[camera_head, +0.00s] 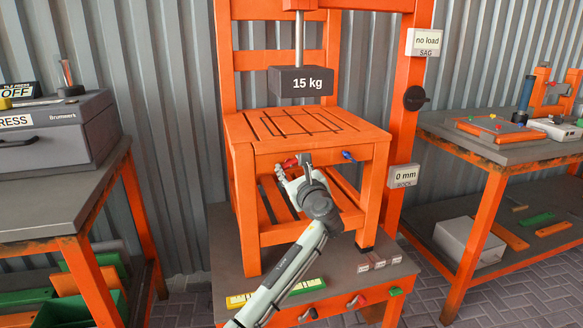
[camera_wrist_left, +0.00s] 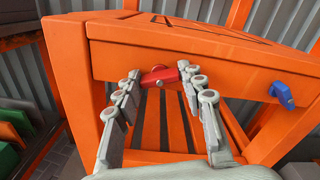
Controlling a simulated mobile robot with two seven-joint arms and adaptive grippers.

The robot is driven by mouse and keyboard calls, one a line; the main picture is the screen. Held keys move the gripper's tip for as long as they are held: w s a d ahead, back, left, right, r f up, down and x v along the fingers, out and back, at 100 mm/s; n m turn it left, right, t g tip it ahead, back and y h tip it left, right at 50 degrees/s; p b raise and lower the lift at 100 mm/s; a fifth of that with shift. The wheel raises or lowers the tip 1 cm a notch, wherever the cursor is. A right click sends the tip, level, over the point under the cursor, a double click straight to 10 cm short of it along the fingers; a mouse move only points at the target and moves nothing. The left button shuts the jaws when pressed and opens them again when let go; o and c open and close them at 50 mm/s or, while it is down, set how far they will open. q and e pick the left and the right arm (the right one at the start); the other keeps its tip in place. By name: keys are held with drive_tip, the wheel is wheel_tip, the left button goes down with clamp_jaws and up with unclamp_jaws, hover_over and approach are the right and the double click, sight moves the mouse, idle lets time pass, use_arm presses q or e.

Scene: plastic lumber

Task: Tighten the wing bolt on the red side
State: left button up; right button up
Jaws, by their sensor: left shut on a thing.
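The red wing bolt (camera_head: 290,162) sits on the front rail of the orange chair (camera_head: 262,160), at the left. It also shows in the left wrist view (camera_wrist_left: 158,76), its wings lying roughly level. My left gripper (camera_head: 288,168) is shut on the red wing bolt, with one finger (camera_wrist_left: 133,80) at its left end and the other (camera_wrist_left: 187,72) at its right end. A blue wing bolt (camera_head: 348,156) sits on the same rail to the right, and also shows in the left wrist view (camera_wrist_left: 282,95). My right gripper is not in view.
A 15 kg weight (camera_head: 301,82) hangs above the seat. The chair stands on a grey-topped bench (camera_head: 345,282). Signs read "no load" (camera_head: 427,42) and "0 mm" (camera_head: 404,177). Side tables flank the chair.

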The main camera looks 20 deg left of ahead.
use_arm(q)
drive_tip(key=shift+m, duration=1.7)
drive_tip(key=o, duration=1.1)
drive_tip(key=shift+o, duration=0.2)
drive_tip(key=shift+s, duration=0.1)
drive_tip(key=v, duration=1.2)
